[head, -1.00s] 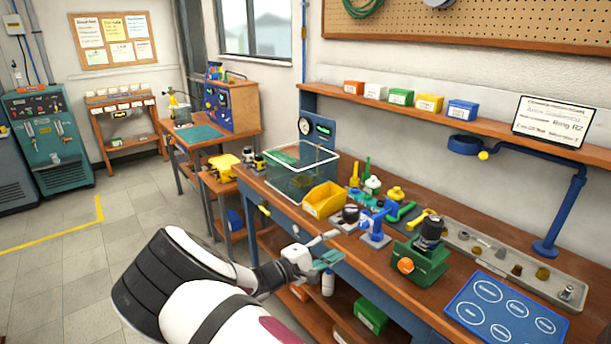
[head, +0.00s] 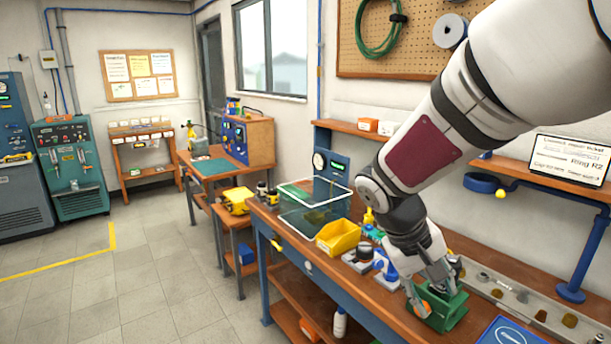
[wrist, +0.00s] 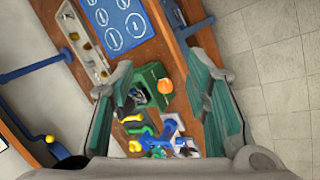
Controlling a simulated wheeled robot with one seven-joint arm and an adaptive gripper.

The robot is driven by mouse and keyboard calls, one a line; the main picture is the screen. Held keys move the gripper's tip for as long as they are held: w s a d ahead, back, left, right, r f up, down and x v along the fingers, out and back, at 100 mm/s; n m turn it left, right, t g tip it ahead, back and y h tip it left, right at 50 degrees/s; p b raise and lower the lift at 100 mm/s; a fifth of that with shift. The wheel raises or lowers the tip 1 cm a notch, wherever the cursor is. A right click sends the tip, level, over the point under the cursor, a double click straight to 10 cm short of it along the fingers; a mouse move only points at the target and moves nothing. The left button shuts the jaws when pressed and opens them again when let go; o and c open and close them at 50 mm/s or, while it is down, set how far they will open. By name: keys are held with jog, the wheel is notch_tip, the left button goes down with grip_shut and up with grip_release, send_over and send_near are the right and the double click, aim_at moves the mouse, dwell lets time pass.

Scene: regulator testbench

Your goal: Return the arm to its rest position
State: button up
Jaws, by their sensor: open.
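My arm (head: 432,145) reaches down from the upper right of the head view over the workbench. My gripper (head: 432,290) is in front of the green block fixture (head: 447,312) in that view. In the wrist view my gripper (wrist: 165,92) is open, with its two teal-padded fingers wide apart and nothing held. The green fixture with its orange knob (wrist: 165,86) shows between the fingers, below the gripper. I cannot tell the exact height above it.
A blue mat with circles (wrist: 118,24) and a grey parts tray (wrist: 82,38) lie on the bench. A yellow bin (head: 338,237), a clear box (head: 312,205) and a blue stand (head: 580,255) are nearby. The floor (head: 150,290) at left is clear.

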jog(key=s+a+r+t+y, duration=0.1)
jog(key=s+r+t+y, duration=0.1)
jog(key=s+r, duration=0.3)
jog(key=s+a+r+m+t+y, duration=0.1)
jog(key=s+r, duration=0.4)
jog(key=s, duration=0.7)
jog(key=shift+s+a+t+y, duration=0.35)
jog(key=shift+a+t+y, duration=0.2)
jog(key=shift+t+y, duration=0.6)
